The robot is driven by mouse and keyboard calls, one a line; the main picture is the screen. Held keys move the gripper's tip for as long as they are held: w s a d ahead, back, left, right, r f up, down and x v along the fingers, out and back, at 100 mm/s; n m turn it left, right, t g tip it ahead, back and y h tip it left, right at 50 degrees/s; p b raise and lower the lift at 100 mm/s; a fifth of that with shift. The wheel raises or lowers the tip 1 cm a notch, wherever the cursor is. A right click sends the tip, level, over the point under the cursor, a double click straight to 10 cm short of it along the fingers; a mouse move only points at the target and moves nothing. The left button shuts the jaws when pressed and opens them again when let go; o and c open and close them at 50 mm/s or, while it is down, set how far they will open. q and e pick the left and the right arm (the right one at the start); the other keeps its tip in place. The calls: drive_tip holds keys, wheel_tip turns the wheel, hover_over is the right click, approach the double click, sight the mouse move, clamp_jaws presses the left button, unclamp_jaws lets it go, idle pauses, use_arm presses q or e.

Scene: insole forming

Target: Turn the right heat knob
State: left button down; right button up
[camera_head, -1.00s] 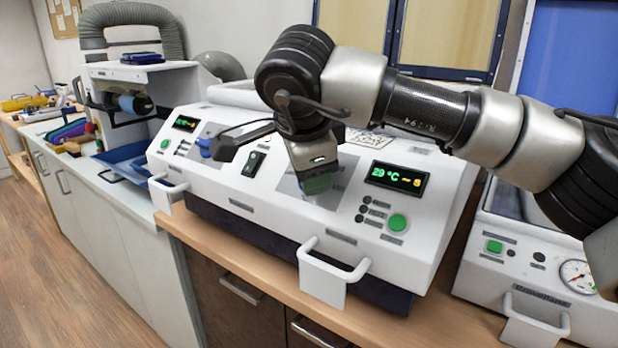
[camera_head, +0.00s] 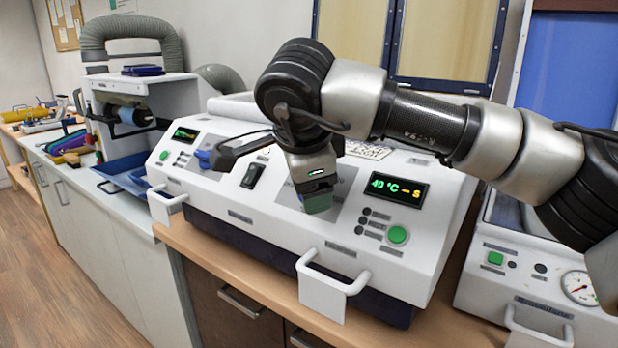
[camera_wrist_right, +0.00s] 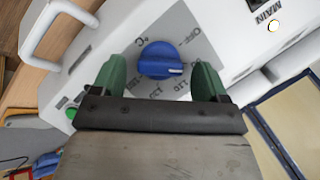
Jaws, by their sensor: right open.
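The right heat knob is a round blue dial (camera_wrist_right: 158,60) with a pale pointer line, on a grey scale plate with printed temperatures, seen in the right wrist view. My right gripper (camera_head: 318,200) is open over the right panel of the white heating machine (camera_head: 260,208). Its two green fingers stand on either side of the knob in the wrist view, with gaps between fingers and knob. In the head view the gripper hides this knob. The right display (camera_head: 397,189) reads 40 °C. My left gripper is not in view.
A second blue knob (camera_head: 203,158) sits on the machine's left panel, near a black rocker switch (camera_head: 253,176). A green button (camera_head: 397,234) is below the right display. A white front handle (camera_head: 333,278) sticks out below. Another machine with a gauge (camera_head: 580,288) stands at right.

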drive_tip(key=d+v, duration=0.1)
drive_tip(key=v, duration=0.9)
drive_tip(key=shift+s+a+r, duration=0.2)
drive_tip(key=shift+a+r, duration=0.2)
drive_tip(key=shift+a, duration=0.15)
